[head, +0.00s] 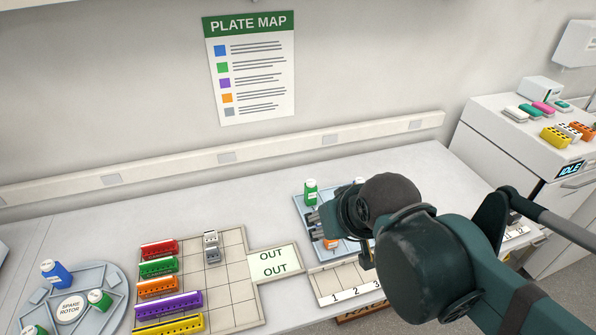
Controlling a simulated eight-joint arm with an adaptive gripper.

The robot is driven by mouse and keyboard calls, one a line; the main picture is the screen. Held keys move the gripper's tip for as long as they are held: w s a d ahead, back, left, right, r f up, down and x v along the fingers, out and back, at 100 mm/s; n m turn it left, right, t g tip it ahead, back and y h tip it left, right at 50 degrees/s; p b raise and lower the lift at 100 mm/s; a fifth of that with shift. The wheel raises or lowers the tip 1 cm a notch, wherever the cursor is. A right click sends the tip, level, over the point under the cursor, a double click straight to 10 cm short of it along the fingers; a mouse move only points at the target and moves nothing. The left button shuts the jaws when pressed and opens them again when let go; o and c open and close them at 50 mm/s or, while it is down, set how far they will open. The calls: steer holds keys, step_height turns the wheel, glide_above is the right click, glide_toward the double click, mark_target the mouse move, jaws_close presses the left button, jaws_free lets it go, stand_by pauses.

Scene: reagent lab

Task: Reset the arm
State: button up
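My arm comes in from the lower right and reaches over the right part of the bench. My gripper (316,226) is at its left end, above or beside a blue-grey tray (301,204). Its fingers are small and partly hidden by my wrist, so I cannot tell whether they are apart or closed. No held object is clearly visible. A green bottle with a white cap (311,192) stands on the tray just behind the gripper. An orange item (331,243) shows just below the gripper, mostly hidden.
A tiled board (228,290) holds several coloured racks and a grey rack (211,247). A round spare rotor (71,308) with bottles is at lower left. A numbered strip (350,296) lies below my arm. A machine reading IDLE (520,150) stands at right. The back bench is clear.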

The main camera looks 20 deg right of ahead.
steer(key=shift+f+b, duration=2.6)
steer(key=shift+f, duration=0.1)
